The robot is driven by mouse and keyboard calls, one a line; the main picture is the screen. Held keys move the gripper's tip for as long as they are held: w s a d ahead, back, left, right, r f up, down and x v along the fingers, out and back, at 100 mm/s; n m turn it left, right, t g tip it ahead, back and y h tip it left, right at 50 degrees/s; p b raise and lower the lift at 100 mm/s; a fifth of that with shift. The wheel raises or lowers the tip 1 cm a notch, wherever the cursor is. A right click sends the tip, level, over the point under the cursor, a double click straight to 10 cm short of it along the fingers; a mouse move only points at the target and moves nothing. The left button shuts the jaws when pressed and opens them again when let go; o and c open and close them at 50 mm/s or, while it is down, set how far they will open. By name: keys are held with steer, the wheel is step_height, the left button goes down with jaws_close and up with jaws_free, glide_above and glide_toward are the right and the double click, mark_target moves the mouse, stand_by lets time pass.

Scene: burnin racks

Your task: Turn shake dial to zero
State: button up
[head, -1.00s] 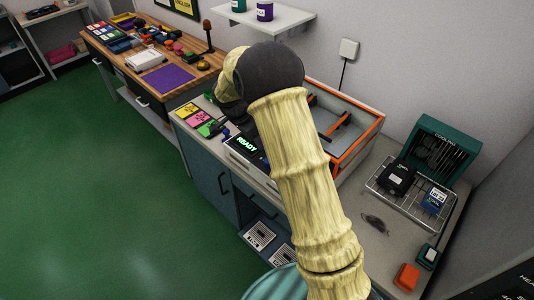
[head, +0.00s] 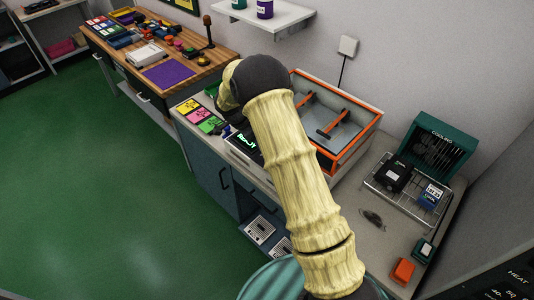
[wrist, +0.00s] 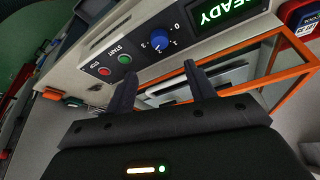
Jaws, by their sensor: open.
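The shake dial (wrist: 159,40) is a blue knob on the dark control panel in the wrist view. A "0" is printed to its upper right, and other scale marks sit around and below it. A pale mark shows on the knob, but its exact direction is too small to tell. My gripper (wrist: 160,74) is open and empty. Its two dark fingers point at the panel, their tips just below the dial in the picture and apparently apart from it. In the head view my arm hides the dial and my fingers.
The green READY display (wrist: 222,12) is beside the dial. A green START button (wrist: 124,59) and a red button (wrist: 104,71) are on the other side. The orange-rimmed shaker tray (head: 357,151) lies behind the panel. A wire rack (head: 410,203) stands at right.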

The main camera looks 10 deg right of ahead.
steer(key=p+x, duration=0.4)
steer(key=x, duration=0.8)
steer(key=shift+d+f, duration=0.25)
steer(key=shift+f, duration=0.1)
steer(key=shift+w, duration=0.1)
steer(key=shift+a, duration=0.1)
steer(key=c, duration=0.9)
steer(key=shift+c, duration=0.3)
